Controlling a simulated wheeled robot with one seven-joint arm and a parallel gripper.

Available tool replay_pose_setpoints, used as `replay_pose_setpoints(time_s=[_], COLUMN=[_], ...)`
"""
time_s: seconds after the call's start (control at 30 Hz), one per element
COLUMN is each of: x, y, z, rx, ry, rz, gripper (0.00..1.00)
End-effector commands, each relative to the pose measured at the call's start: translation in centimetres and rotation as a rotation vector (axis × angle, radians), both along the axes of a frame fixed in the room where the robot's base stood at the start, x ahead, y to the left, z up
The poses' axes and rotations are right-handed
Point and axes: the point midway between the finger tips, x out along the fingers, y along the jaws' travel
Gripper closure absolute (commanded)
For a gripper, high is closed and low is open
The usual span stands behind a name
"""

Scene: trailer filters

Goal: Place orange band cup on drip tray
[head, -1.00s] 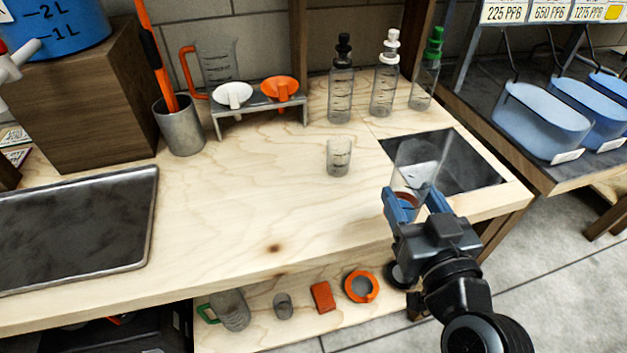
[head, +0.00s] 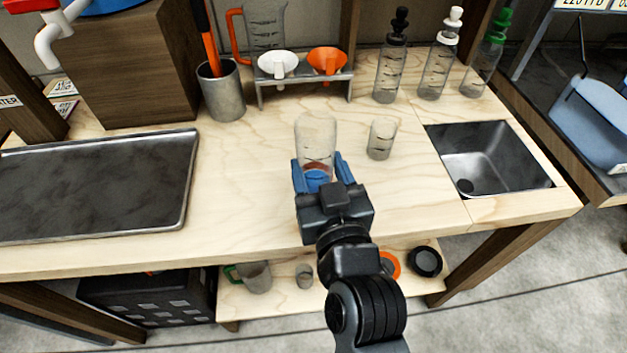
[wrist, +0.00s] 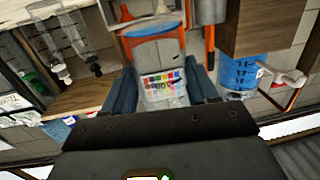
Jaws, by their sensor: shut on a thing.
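My gripper (head: 319,176) is shut on a clear cup (head: 316,140) with an orange-red band near its base. It holds the cup upright above the middle of the bench, to the right of the drip tray. In the wrist view the clear cup (wrist: 160,80) sits between the blue fingers, and a color chart shows through it. The drip tray (head: 95,185) is a dark, shallow metal tray with a raised rim at the left of the bench. It looks empty.
A small clear beaker (head: 381,138) stands just right of the held cup. A sink (head: 490,158) is at the right. A metal pot (head: 222,92), a funnel rack (head: 304,82) and several bottles (head: 390,68) line the back. The bench between cup and tray is clear.

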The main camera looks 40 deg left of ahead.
Motion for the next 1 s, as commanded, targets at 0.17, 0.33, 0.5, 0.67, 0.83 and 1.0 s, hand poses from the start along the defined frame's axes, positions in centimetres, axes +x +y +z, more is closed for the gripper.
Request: replay_pose_setpoints(time_s=[0.17,0.33,0.5,0.67,0.83,1.0], x=[-0.5,-0.5,-0.5,-0.5,-0.4,-0.5], y=[0.8,0.8,0.8,0.8,0.7,0.8], z=[-0.8,-3.3,-4.5,-4.5,-4.8,-4.8], rx=[0.001,0.000,0.001,0.002,0.002,0.002], ry=[-0.001,0.002,-0.001,-0.001,-0.001,-0.001], rz=[0.001,0.002,0.000,0.000,0.000,0.000], gripper=[0.74,0.74,0.74,0.74,0.74,0.31])
